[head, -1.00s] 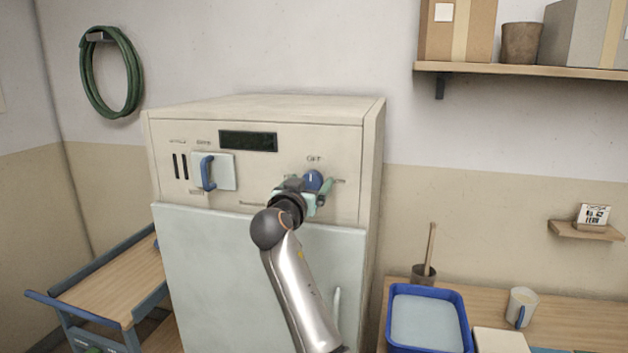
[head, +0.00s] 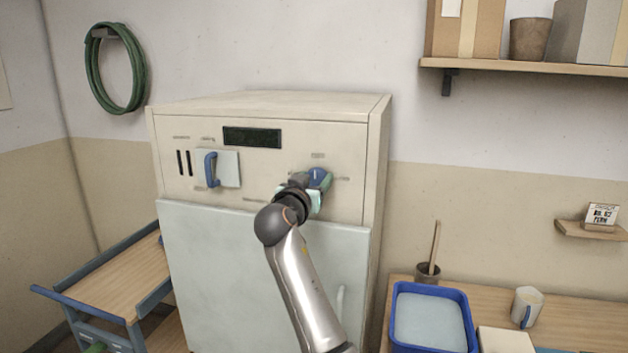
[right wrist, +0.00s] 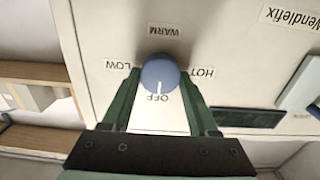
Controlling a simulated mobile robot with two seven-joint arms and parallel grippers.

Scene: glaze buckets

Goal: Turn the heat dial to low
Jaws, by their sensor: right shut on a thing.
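The heat dial is a round blue knob (head: 319,177) with a white pointer line, on the upper right of the cream cabinet front (head: 280,165). In the right wrist view the dial (right wrist: 160,74) has the labels OFF, LOW, WARM and HOT around it, and its pointer is at OFF. My right gripper (head: 314,187) is shut on the dial. Its green fingers lie on either side of the knob in the right wrist view. My left gripper is not in view.
A blue-handled switch plate (head: 228,168) and a dark display (head: 252,137) are on the same panel. A cart (head: 110,290) stands at left. A worktable with a blue tray (head: 398,330) and a mug (head: 526,308) is at right. A shelf (head: 530,66) hangs above.

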